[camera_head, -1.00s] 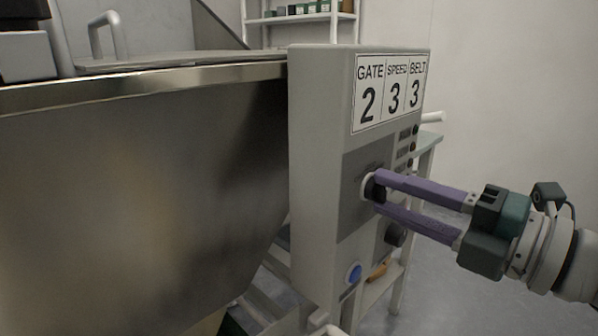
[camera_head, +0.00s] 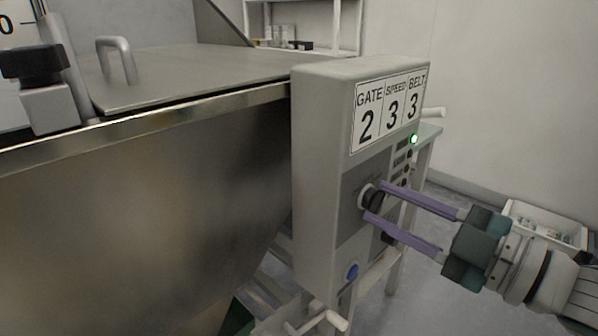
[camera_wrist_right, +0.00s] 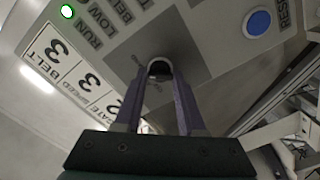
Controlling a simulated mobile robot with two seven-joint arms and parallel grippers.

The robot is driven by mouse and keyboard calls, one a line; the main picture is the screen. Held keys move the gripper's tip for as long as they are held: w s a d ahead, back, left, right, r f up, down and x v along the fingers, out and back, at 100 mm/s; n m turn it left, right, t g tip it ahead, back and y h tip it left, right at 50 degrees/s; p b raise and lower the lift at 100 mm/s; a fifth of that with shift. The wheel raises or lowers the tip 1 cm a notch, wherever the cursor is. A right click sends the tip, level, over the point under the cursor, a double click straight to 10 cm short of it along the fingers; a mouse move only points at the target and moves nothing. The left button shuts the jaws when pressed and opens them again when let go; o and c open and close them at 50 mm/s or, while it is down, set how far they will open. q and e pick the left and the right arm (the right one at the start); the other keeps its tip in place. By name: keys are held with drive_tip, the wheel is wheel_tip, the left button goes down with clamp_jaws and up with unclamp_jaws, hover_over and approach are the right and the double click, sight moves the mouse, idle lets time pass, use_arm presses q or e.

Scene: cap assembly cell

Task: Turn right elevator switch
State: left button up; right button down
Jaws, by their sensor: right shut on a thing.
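The grey control box (camera_head: 315,170) carries a black rotary switch (camera_head: 374,199) on the dark plate of its front face. My right gripper (camera_head: 373,202) comes in from the right with its purple fingers on either side of the switch, shut on it. In the right wrist view the switch (camera_wrist_right: 159,69) sits between the two fingertips. A green lamp (camera_head: 414,139) is lit on the box; it also shows in the right wrist view (camera_wrist_right: 67,11) beside the word RUN. The fingers partly hide the lower switch area. My left gripper is not in view.
A large steel hopper (camera_head: 150,210) stands left of the box. A sign (camera_head: 386,112) reads GATE 2, SPEED 3, BELT 3. A blue button (camera_head: 352,272) sits low on the box. A white bin (camera_head: 545,225) stands at the right by the wall.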

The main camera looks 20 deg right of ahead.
drive_tip(key=shift+m, duration=0.5)
drive_tip(key=shift+c, duration=2.4)
unclamp_jaws()
drive_tip(key=p+v, duration=0.1)
drive_tip(key=v, duration=0.9)
drive_tip(key=shift+p, duration=0.35)
drive_tip(key=shift+w, duration=0.1)
